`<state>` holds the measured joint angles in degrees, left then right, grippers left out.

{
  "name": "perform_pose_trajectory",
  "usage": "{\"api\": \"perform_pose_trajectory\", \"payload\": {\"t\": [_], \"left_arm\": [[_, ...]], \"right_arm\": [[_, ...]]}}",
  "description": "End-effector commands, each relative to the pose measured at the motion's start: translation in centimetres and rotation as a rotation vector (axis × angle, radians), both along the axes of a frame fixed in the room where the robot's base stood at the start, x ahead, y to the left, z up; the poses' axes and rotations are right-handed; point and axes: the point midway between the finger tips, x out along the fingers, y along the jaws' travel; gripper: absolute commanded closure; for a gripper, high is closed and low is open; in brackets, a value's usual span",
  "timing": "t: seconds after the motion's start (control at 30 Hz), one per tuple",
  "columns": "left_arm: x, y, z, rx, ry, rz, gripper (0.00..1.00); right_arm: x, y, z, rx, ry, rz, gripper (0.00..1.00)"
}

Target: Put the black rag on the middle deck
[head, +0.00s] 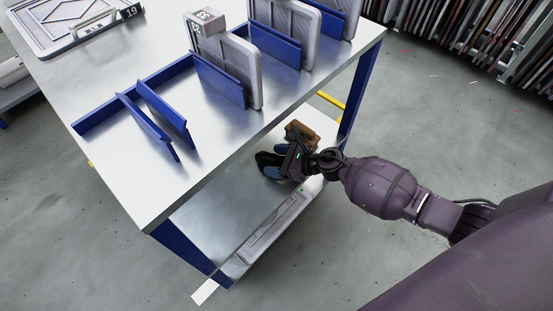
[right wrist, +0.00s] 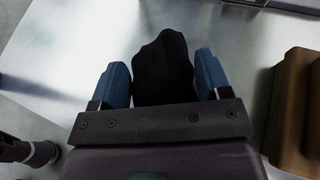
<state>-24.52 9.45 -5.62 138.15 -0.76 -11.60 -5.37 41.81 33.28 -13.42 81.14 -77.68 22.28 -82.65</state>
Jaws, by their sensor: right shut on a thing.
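The black rag (right wrist: 162,68) sits between the two blue fingers of my right gripper (right wrist: 163,80) in the right wrist view. My right gripper (head: 272,168) is shut on it. In the head view the rag (head: 265,158) is a small dark patch at the gripper, partly hidden by it. The gripper is under the edge of the tabletop, over the metal deck (head: 205,215) below. I cannot tell whether the rag touches that deck. My left gripper is not in view.
A brown object (head: 301,131) lies close beside the right gripper. A long grey ribbed piece (head: 272,232) runs along the deck's front edge. The tabletop (head: 130,75) above carries blue dividers (head: 165,113) and upright grey panels (head: 235,72). The deck's left part is clear.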

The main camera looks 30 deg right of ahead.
Motion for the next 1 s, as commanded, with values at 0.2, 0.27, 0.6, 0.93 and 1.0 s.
{"api": "perform_pose_trajectory", "payload": {"t": [0.2, 0.27, 0.6, 0.93, 1.0], "left_arm": [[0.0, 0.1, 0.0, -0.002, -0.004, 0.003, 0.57], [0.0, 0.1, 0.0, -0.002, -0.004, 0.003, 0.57], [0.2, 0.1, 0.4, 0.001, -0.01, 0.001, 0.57], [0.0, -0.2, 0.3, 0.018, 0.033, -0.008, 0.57], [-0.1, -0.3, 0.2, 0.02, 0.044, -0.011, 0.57]], "right_arm": [[-0.1, 0.0, -0.3, 0.0, 0.001, 0.0, 0.08], [-0.1, 0.0, -0.3, 0.0, 0.001, 0.0, 0.04], [0.1, 0.0, 0.3, 0.0, -0.002, -0.001, 0.04], [-3.5, -3.3, 2.3, -0.002, -0.002, -0.001, 0.04], [-4.4, -4.2, 2.9, -0.002, -0.002, -0.001, 0.04]]}}
